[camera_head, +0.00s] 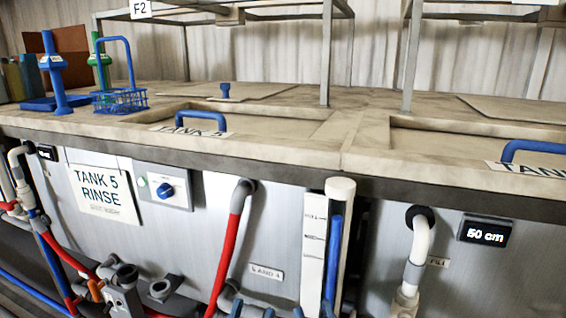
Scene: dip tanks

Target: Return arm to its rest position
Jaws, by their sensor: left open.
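A grey jointed shape low at the left, among the pipes, seems to be my left gripper (124,287). It is hard to separate from the fittings around it. It looks open, with nothing seen in it. It is below the bench top, in front of the tank 5 panel. My right gripper is not in view.
The bench top (285,115) holds a blue wire basket (120,101), blue (55,75) and green (99,62) upright tools and blue-handled lids (201,120). Red, white and blue pipes (229,245) stand out from the front. A TANK 5 RINSE sign (103,192) and control box (160,187) are there.

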